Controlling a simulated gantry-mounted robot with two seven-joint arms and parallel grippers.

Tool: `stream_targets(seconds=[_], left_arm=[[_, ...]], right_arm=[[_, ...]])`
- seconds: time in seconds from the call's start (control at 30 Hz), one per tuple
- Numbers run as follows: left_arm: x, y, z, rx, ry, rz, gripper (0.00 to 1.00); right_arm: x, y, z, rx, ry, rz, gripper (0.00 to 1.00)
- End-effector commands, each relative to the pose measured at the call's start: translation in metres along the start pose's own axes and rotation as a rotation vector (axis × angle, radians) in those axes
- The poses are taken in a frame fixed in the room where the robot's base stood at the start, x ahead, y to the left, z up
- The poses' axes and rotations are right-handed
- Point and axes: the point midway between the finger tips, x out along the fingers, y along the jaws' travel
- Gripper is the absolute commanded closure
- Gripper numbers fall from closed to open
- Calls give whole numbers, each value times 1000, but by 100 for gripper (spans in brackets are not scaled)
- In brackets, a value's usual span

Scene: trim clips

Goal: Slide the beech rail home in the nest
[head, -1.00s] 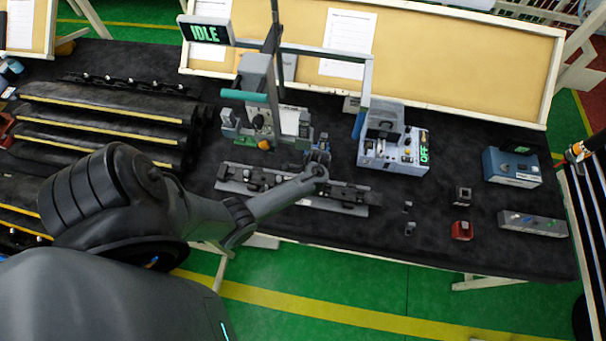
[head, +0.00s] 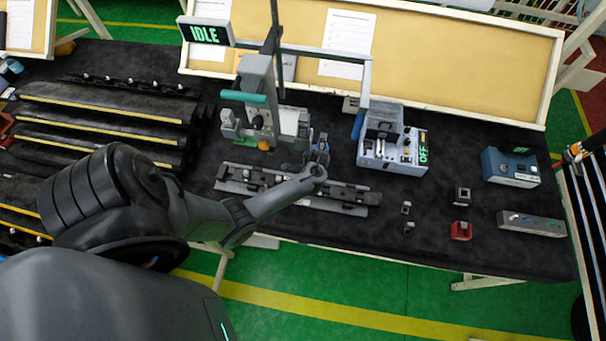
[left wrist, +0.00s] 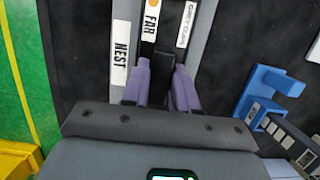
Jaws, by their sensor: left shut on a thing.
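The nest is a long grey fixture (head: 235,187) with dark parts along it, lying on the black bench mat. In the left wrist view its grey side (left wrist: 203,40) and a white NEST label (left wrist: 119,62) show. My left gripper (head: 318,158) is low over the middle of the fixture. In the left wrist view the purple fingers of the left gripper (left wrist: 161,75) are shut on a dark part (left wrist: 165,66) between them, beside the FAR label (left wrist: 151,20). No pale wooden rail stands out, so I cannot tell if this part is the beech rail. My right gripper is not in view.
A press with a teal handle (head: 243,97) stands behind the fixture. A grey-blue OFF box (head: 395,160) is to its right. Small blocks, a red one (head: 461,231) and a grey tray (head: 532,223) lie farther right. A blue bracket (left wrist: 266,90) is close right of the fingers.

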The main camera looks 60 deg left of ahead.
Motion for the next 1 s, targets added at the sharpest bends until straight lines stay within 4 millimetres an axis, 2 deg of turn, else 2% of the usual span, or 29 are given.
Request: stream_targets(seconds=[0.03, 0.2, 0.37, 0.47, 0.8, 1.0], left_arm=[[12, 5, 6, 7, -14, 6, 71], [13, 5, 7, 6, -15, 6, 47], [6, 4, 7, 6, -16, 5, 43], [-6, 3, 7, 4, -14, 4, 43], [-69, -2, 2, 3, -4, -5, 43], [-96, -2, 0, 2, 0, -4, 43]], right_arm=[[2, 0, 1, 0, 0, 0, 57], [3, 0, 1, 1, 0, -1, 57], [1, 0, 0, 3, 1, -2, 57], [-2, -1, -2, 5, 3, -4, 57], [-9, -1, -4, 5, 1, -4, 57], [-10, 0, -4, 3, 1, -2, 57]])
